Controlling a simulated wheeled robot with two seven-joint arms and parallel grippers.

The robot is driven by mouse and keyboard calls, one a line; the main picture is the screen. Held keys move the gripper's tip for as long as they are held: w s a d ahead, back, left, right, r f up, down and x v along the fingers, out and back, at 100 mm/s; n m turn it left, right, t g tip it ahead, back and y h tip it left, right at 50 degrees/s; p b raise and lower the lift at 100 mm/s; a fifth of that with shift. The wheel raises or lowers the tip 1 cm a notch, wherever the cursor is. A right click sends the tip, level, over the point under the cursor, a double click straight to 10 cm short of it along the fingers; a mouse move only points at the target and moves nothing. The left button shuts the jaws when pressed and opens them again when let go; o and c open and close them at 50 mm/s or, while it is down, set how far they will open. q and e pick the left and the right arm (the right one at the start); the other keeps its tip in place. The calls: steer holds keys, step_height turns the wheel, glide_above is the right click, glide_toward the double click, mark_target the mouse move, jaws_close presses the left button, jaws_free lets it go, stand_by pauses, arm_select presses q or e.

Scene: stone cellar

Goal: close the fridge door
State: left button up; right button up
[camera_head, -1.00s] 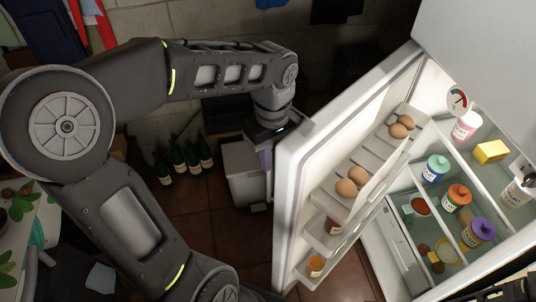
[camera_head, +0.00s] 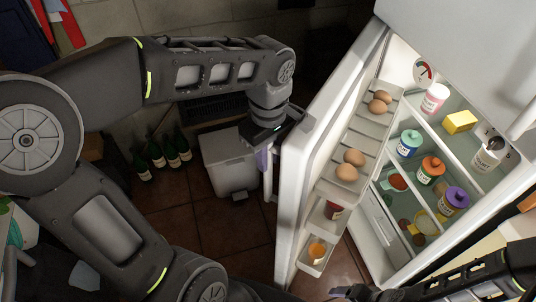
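The white fridge door (camera_head: 305,165) stands open, its inner shelves facing right. Several eggs (camera_head: 350,165) sit in its upper racks and jars in the lower ones. The fridge interior (camera_head: 410,165) is lit and holds several jars. My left gripper (camera_head: 266,155) is at the outer side of the door near its free edge, beside the pale door handle (camera_head: 269,183). Its fingers are mostly hidden and dark, so its grip on the handle cannot be made out. My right arm enters at the bottom right; its gripper end (camera_head: 352,292) is low in front of the fridge, partly cut off.
A light grey bin (camera_head: 230,165) stands on the tiled floor left of the door. Several green bottles (camera_head: 170,152) stand by the wall. Floor between bin and door is narrow.

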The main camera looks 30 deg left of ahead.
arm_select(q)
steer(key=o, duration=0.4)
step_height(320, 180, up, 8)
steer(key=shift+f, duration=0.1)
stand_by(0.5)
